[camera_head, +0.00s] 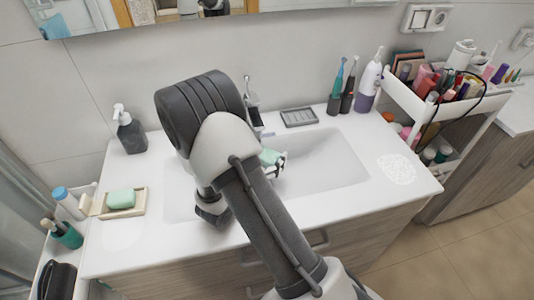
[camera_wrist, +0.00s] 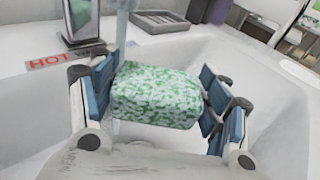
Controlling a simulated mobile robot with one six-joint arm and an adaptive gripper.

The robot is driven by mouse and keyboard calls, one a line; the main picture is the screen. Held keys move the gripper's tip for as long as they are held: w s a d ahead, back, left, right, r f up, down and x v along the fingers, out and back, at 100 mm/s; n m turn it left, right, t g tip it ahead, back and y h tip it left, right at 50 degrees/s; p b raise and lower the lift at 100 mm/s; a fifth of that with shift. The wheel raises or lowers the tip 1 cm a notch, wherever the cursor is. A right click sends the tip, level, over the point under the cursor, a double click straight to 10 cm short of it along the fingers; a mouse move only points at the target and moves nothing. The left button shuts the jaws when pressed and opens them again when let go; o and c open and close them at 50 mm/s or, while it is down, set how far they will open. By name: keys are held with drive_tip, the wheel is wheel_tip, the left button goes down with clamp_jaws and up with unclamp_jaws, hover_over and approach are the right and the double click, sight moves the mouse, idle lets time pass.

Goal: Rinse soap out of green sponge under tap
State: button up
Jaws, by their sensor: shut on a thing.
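My gripper (camera_wrist: 160,100) is shut on the green sponge (camera_wrist: 157,95), its blue pads pressing the sponge's two ends. The sponge is speckled with white, foam-like patches. In the head view the sponge (camera_head: 270,157) shows only in part beside my arm, over the sink basin (camera_head: 325,165). The tap (camera_head: 252,92) is partly hidden by my arm; its base (camera_wrist: 82,22) shows in the wrist view. A pale bluish water stream (camera_wrist: 122,28) comes down at the sponge's left end; whether it strikes the sponge or passes behind it is hard to tell.
A "HOT" label (camera_wrist: 50,62) lies by the tap base. A grey soap dish (camera_head: 299,117), toothbrush holders (camera_head: 341,103) and a dark dispenser (camera_head: 130,132) stand around the basin. Green soap (camera_head: 121,199) sits at left, a loaded cart (camera_head: 425,110) at right. The basin's right side is clear.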

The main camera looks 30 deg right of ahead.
drive_tip(key=shift+s+a+f, duration=0.1)
drive_tip(key=shift+s+a, duration=0.25)
drive_tip(key=shift+s, duration=0.5)
drive_tip(key=shift+s+a+f, duration=0.1)
drive_tip(key=shift+s+a, duration=0.2)
drive_tip(key=shift+s, duration=0.6)
drive_tip(key=shift+s+a+f, duration=0.1)
drive_tip(key=shift+s+a, duration=0.25)
drive_tip(key=shift+s, duration=0.5)
drive_tip(key=shift+f, duration=0.1)
drive_tip(key=s+a+r+p, duration=0.2)
drive_tip(key=s+r, duration=0.2)
drive_tip(key=s, duration=0.1)
drive_tip(key=shift+a+r+p, duration=0.25)
drive_tip(key=shift+r+p, duration=0.1)
drive_tip(key=shift+r, duration=0.05)
drive_tip(key=shift+w, duration=0.1)
